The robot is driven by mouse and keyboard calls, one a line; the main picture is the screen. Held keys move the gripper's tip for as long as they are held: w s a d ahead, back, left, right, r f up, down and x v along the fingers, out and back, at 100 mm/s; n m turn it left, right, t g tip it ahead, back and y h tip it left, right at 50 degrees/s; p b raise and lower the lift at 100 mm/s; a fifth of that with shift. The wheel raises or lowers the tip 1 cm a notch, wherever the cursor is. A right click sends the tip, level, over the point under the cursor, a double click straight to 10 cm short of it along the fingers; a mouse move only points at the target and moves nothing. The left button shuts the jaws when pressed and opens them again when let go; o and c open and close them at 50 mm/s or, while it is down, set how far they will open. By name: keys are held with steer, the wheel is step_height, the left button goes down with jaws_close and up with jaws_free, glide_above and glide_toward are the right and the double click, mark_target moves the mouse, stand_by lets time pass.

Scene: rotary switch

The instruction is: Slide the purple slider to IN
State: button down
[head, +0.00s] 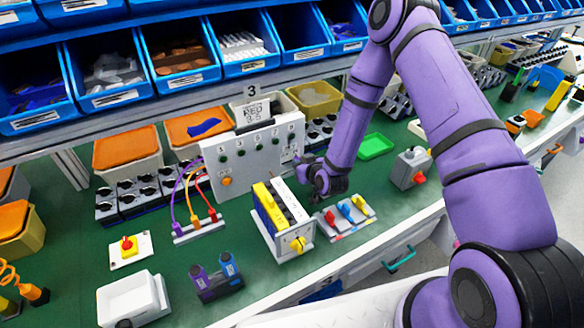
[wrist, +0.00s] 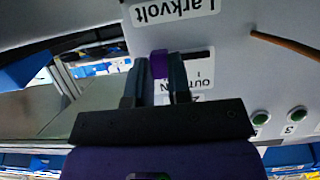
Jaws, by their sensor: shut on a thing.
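In the wrist view, which is upside down, the purple slider (wrist: 159,66) sits on a pale panel (wrist: 225,65). The two dark fingers of my gripper (wrist: 159,78) are closed on either side of it. A label with upside-down lettering, including OUT, lies beside and partly behind the right finger; the slider's exact position against the marks cannot be told. A "Larkvolt" label is above. In the head view, my gripper (head: 304,170) is at the right end of the upright panel (head: 235,160), and the slider is hidden there.
Several dark green buttons line the panel, with an orange knob (head: 226,181) at its left. A yellow and black block unit (head: 280,215) and a board with red and blue levers (head: 345,214) stand close below my gripper. Blue bins (head: 185,60) hang above.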

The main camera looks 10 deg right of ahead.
steer(key=shift+w+d, duration=0.1)
steer(key=shift+d, duration=0.1)
steer(key=c, duration=1)
jaws_free()
steer(key=shift+d, duration=0.1)
steer(key=shift+c, duration=0.2)
